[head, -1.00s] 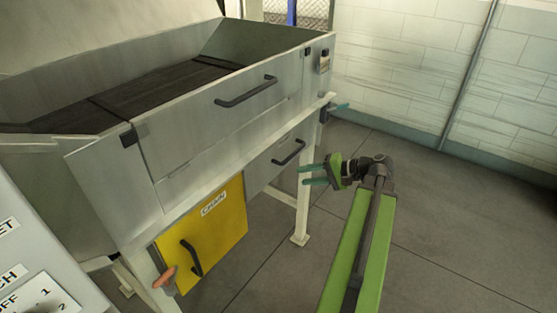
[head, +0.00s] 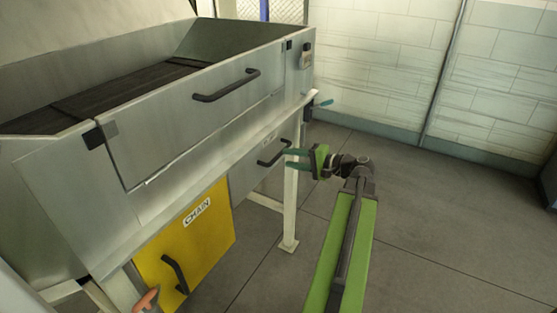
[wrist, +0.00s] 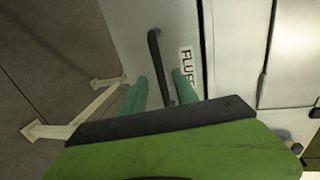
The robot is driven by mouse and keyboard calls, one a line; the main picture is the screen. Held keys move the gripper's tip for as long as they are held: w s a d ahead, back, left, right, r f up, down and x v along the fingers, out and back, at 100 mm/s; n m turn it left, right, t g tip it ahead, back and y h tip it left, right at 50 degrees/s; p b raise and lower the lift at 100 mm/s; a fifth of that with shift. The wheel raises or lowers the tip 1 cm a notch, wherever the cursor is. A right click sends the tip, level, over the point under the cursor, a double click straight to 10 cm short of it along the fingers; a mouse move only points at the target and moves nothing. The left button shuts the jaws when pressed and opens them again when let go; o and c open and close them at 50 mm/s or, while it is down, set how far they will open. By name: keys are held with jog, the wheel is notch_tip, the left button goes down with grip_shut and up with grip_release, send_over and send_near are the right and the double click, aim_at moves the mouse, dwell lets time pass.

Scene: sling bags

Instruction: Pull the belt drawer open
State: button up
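No label reading "belt" shows. A grey drawer front (head: 245,178) with a black bar handle (head: 275,155) sits under the machine's body, right of the yellow panel; it looks shut. My gripper (head: 292,159) is open, with teal fingers at the handle's right end. In the wrist view the handle (wrist: 155,55) runs between the two fingertips (wrist: 157,82); I cannot tell whether they touch it.
A larger grey panel (head: 195,125) with a black handle (head: 226,86) lies above, below a dark belt (head: 125,88). A yellow panel (head: 210,235) marked "CHAIN" is at lower left. A pale leg (head: 290,205) stands near my gripper. The floor (head: 450,220) at right is clear.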

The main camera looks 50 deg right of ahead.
aim_at(278, 154)
jog(key=x, duration=0.5)
jog(key=shift+w+a+b, duration=0.1)
jog(key=shift+w+b, duration=0.2)
jog(key=shift+b, duration=0.1)
jog(key=shift+c, duration=0.4)
grip_shut()
dwell(0.5)
